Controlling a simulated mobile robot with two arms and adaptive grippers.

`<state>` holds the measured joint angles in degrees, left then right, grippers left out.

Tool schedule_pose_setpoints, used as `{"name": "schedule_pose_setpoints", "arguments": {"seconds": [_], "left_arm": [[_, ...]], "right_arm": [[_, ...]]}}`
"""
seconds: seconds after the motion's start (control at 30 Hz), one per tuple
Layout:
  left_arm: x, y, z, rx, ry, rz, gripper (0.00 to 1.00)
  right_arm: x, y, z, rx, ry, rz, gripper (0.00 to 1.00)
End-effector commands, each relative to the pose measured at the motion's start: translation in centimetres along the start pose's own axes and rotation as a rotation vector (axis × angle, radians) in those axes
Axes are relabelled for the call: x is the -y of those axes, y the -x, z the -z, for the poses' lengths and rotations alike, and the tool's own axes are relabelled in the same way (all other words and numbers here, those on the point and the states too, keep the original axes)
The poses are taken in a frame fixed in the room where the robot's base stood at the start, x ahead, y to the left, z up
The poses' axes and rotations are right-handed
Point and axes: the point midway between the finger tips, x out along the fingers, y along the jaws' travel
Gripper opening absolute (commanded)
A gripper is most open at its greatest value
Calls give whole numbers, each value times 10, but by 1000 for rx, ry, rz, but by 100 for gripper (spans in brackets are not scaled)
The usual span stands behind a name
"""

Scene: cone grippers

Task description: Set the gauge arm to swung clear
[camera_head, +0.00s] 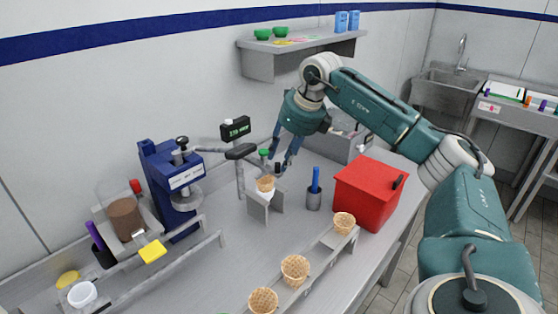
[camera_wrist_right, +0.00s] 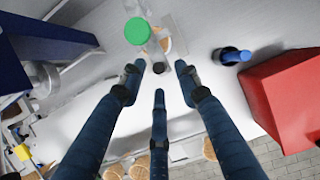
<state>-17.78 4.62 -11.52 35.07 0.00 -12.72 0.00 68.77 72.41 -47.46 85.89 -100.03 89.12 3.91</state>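The gauge arm appears to be the grey bar with a dark pad (camera_head: 240,151), level with the scale-like display and reaching toward the cone stand. A small black knob (camera_head: 277,167) is near its right end; in the right wrist view a dark round knob (camera_wrist_right: 158,67) lies between the fingertips. My right gripper (camera_head: 284,160) points down over this spot. Its blue fingers (camera_wrist_right: 158,78) are spread open around the knob, with no clear contact visible. A waffle cone (camera_head: 265,184) sits in the metal stand (camera_head: 264,205) just below. My left gripper is not in view.
A green-capped bottle (camera_head: 264,155) stands close to the gripper. A cup with a blue tool (camera_head: 314,198) and a red box (camera_head: 366,193) are to the right. The blue press (camera_head: 170,180) is at left. Several cones line the front rack (camera_head: 318,262).

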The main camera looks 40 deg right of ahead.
Motion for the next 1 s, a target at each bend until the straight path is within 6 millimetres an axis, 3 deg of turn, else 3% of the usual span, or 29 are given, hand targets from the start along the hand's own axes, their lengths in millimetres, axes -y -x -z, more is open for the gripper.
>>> {"name": "schedule_pose_setpoints", "arguments": {"seconds": [0.23,0.57,0.73,1.0], "left_arm": [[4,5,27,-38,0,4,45],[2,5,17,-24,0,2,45],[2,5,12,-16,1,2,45],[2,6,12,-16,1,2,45]], "right_arm": [[0,-26,0,-1,-1,1,32],[0,-30,0,0,0,0,32],[0,-30,0,1,0,0,0],[1,-29,-1,2,3,-1,0]]}}
